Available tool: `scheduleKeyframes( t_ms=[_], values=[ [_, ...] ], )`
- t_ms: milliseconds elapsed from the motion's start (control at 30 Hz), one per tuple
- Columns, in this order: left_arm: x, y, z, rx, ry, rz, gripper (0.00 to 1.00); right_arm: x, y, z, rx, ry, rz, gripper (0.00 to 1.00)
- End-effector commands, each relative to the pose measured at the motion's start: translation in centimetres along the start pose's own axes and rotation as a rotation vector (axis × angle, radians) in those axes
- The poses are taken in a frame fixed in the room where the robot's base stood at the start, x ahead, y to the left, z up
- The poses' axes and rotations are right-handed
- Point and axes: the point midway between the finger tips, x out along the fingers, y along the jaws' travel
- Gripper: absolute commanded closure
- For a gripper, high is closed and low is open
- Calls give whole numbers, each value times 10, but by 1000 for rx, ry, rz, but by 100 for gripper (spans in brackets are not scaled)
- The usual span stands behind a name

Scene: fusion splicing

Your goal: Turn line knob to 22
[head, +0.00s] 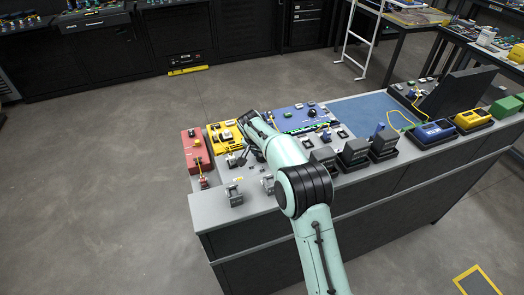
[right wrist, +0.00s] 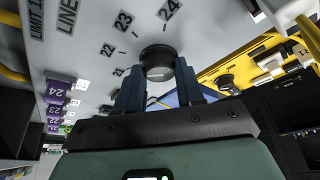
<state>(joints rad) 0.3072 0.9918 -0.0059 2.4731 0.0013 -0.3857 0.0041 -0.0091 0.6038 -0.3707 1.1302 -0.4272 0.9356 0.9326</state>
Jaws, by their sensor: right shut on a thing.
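The line knob (right wrist: 158,62) is a round black knob on a pale grey panel (right wrist: 90,65) in the right wrist view. Printed numbers 21, 22, 23 and 24 curve around its upper left side, with "LINE" lettering further left. My right gripper (right wrist: 158,82) has its two dark fingers on either side of the knob and is shut on it. I cannot make out which number the knob points to. In the head view my right arm reaches over the bench, its gripper (head: 243,152) is small there, and the knob is hidden. My left gripper is not in view.
On the grey bench (head: 210,212) a red unit (head: 190,145), a yellow unit (head: 227,131) and a blue board (head: 290,118) lie around the right gripper. Dark boxes (head: 353,151) stand right of the arm. Purple number tags (right wrist: 58,92) are at left in the wrist view.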

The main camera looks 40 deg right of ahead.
Motion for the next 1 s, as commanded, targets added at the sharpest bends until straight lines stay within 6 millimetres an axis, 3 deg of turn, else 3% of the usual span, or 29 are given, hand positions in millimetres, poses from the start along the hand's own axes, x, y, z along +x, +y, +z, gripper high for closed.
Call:
scheduleKeyframes(
  t_ms=[500,1000],
  values=[
    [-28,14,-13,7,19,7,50,-2,-3,-2,284,1,117,93],
    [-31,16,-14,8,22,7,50,0,-3,-1,328,0,133,93]
  ],
)
